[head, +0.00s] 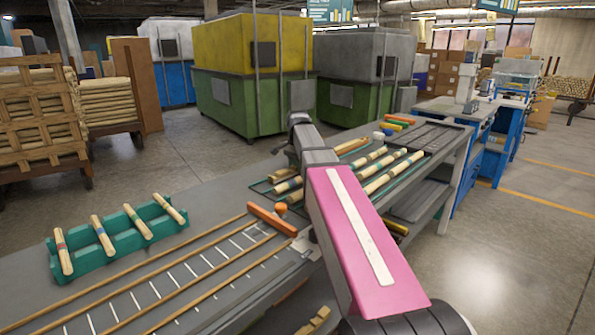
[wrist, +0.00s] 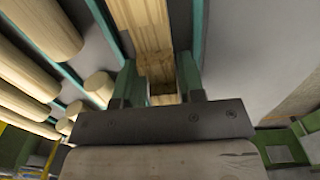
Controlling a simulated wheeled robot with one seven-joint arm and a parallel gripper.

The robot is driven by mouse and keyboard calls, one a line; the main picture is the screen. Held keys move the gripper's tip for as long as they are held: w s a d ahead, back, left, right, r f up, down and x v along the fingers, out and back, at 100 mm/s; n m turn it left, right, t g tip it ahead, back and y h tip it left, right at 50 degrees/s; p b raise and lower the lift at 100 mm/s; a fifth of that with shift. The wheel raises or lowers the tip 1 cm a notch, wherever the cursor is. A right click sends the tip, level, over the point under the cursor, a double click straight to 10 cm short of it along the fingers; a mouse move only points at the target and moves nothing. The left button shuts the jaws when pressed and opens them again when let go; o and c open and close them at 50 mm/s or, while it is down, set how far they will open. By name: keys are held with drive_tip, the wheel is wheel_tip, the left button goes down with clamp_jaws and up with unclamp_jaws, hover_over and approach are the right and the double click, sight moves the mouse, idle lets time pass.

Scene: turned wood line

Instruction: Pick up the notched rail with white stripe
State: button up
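In the wrist view a pale, square-edged wooden rail (wrist: 142,22) runs down from the top edge to my gripper (wrist: 158,72), with a darker notch-like step near the fingers. The two teal fingers stand on either side of the rail. Whether they press on it cannot be told. No white stripe shows on the visible part. In the head view my pink arm hides my gripper.
Rounded wooden spindles (wrist: 42,28) lie left of the rail. In the head view several banded spindles (head: 394,172) lie on the rack right of my arm. A green holder (head: 108,258) with several spindles and an orange-ended ladder-marked track (head: 272,219) occupy the bench to the left.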

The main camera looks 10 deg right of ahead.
drive_tip(key=c, duration=0.6)
drive_tip(key=shift+r, duration=0.15)
